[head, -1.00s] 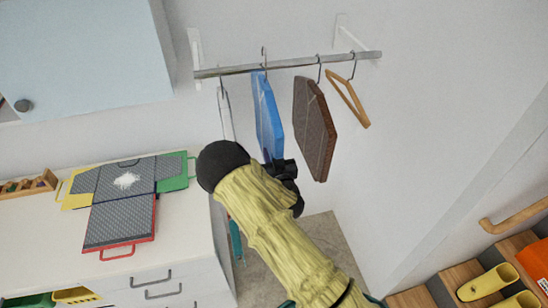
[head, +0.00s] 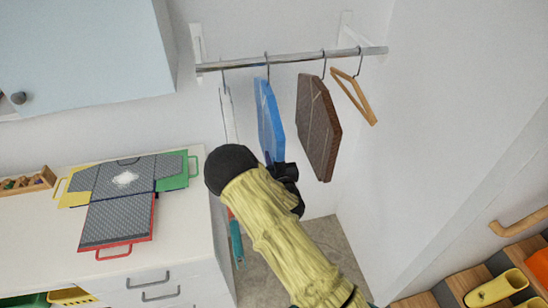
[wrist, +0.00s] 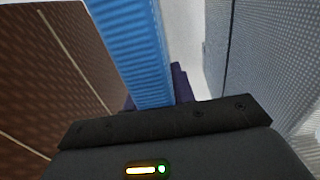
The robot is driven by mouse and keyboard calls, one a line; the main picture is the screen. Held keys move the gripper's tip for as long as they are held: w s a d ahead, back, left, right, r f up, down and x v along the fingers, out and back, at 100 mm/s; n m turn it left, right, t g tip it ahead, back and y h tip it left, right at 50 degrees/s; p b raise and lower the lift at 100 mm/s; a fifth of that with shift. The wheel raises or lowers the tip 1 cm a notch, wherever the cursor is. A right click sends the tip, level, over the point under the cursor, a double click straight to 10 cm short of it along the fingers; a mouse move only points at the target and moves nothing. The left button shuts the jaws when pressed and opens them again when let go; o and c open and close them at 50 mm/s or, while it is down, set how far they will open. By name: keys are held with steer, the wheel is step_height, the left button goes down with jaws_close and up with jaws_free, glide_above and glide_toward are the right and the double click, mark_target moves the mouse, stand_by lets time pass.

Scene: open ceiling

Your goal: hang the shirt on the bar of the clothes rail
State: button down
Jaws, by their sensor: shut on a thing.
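The blue shirt (head: 268,115), flat and board-like, is upright below the metal bar (head: 225,66) of the clothes rail. The top of its hook shows at the bar and looks to be over it; whether it rests there is too small to tell. My gripper (head: 270,163) is at the shirt's lower edge and shut on it. In the wrist view the blue shirt (wrist: 137,50) stands between dark purple fingers, which are mostly hidden.
A brown garment (head: 318,125) hangs just right of the blue shirt, and an empty wooden hanger (head: 352,97) further right. A pale, edge-on item (head: 227,115) hangs to the left. A counter with a grey folding board (head: 118,222) stands at left, below a cabinet (head: 85,50).

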steer(key=shift+s+r, duration=0.1)
steer(key=shift+r, duration=0.05)
steer(key=c, duration=1.1)
jaws_free()
steer(key=v, duration=1.7)
steer(key=shift+s, duration=0.2)
